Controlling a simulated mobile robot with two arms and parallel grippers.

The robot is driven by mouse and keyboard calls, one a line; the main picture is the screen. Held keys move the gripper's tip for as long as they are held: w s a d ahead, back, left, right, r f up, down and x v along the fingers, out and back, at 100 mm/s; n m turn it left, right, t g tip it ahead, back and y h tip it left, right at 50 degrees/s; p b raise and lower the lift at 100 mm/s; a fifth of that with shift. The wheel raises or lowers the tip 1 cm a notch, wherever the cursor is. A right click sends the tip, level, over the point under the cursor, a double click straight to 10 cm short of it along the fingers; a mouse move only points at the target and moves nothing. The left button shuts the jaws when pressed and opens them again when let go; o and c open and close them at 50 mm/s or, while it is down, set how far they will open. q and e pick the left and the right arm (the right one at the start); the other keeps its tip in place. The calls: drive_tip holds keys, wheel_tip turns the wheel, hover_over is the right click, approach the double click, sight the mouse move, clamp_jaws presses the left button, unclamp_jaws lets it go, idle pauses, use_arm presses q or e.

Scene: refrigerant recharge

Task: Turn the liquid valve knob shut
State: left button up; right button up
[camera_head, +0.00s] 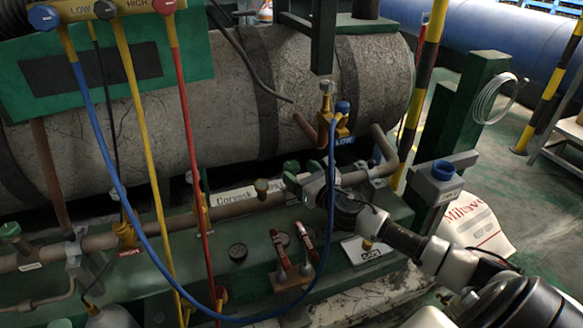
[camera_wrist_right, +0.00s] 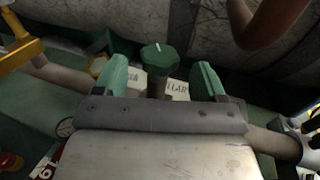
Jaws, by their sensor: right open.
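The green, many-sided valve knob (camera_wrist_right: 160,57) has a white mark on top and stands on the pipe. In the head view a green knob (camera_head: 291,166), apparently the same one, shows just beyond my right gripper. My right gripper (camera_wrist_right: 162,75) is open, its two green-padded fingers on either side of the knob and a little nearer the camera. A gap shows on both sides, and I see no contact. In the head view the right gripper (camera_head: 303,174) reaches in from the lower right, partly hiding the knob area. White labels lie below the knob, partly covered. My left gripper is not in view.
A large grey tank (camera_head: 215,105) lies behind the pipe. A blue hose (camera_head: 112,170) loops down and rises to the blue-capped port (camera_head: 343,107) beside my right gripper. Red-handled valves (camera_head: 306,240) stand in front.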

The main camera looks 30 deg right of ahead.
sight(297, 170)
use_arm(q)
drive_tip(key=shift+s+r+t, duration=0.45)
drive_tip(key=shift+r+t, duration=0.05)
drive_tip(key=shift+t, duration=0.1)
use_arm(e)
drive_tip(key=shift+w+a, duration=0.15)
drive_tip(key=shift+w, duration=1.85)
drive_tip(key=c, duration=0.9)
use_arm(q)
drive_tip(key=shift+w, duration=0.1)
